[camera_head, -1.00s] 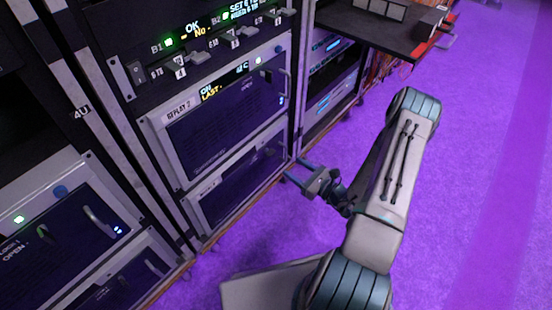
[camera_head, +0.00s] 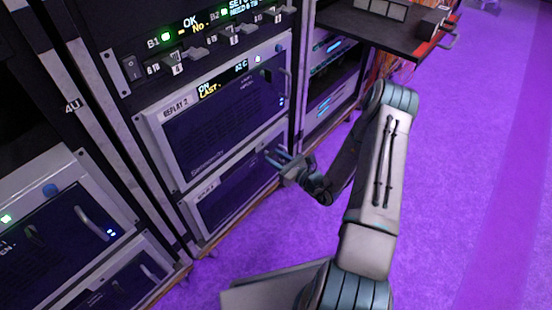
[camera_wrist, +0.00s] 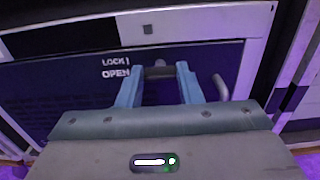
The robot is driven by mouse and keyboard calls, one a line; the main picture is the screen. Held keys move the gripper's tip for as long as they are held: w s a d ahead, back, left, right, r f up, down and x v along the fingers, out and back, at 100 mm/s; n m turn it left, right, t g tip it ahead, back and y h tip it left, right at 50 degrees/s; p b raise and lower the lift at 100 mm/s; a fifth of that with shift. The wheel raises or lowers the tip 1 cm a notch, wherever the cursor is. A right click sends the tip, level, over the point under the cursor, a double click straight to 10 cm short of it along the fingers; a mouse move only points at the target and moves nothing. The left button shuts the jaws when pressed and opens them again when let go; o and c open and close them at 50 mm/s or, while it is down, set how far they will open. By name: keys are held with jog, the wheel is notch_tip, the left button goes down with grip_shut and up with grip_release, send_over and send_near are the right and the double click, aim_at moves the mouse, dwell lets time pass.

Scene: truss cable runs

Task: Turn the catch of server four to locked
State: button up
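A dark blue server front (camera_wrist: 60,95) in a pale frame fills the wrist view. It carries the white words LOCK and OPEN, one above the other. A small grey catch (camera_wrist: 159,71) sits right of these words, between and just beyond the blue fingertips of my gripper (camera_wrist: 158,80). Which word the catch points to is not clear. My gripper is open, and I see no firm contact with the catch. In the head view my gripper (camera_head: 277,158) is at the right end of the lower server (camera_head: 235,188), under the unit marked REPLAY 2 (camera_head: 215,135). Its fingers hide the catch there.
A pale curved handle (camera_wrist: 221,88) stands out just right of the gripper. A switch panel (camera_head: 200,50) is higher in the rack. A dark shelf (camera_head: 370,25) juts out at upper right. Purple floor (camera_head: 470,200) is open to the right.

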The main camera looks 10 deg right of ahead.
jog(key=shift+c, duration=0.7)
jog(key=shift+m+p, duration=0.3)
jog(key=shift+p, duration=0.05)
jog(key=m+p, duration=0.2)
jog(key=shift+d+r+m+p, duration=0.1)
jog(key=shift+r+m+p, duration=0.05)
jog(key=shift+m+p, duration=0.15)
jog(key=m+p, duration=0.3)
jog(key=m, duration=0.2)
jog(key=shift+m+p, duration=0.3)
jog(key=shift+p, duration=0.05)
jog(key=m+p, duration=0.2)
jog(key=m, duration=0.2)
jog(key=shift+f, duration=0.2)
jog(key=m+p, duration=0.1)
jog(key=m, duration=0.4)
jog(key=shift+f, duration=0.15)
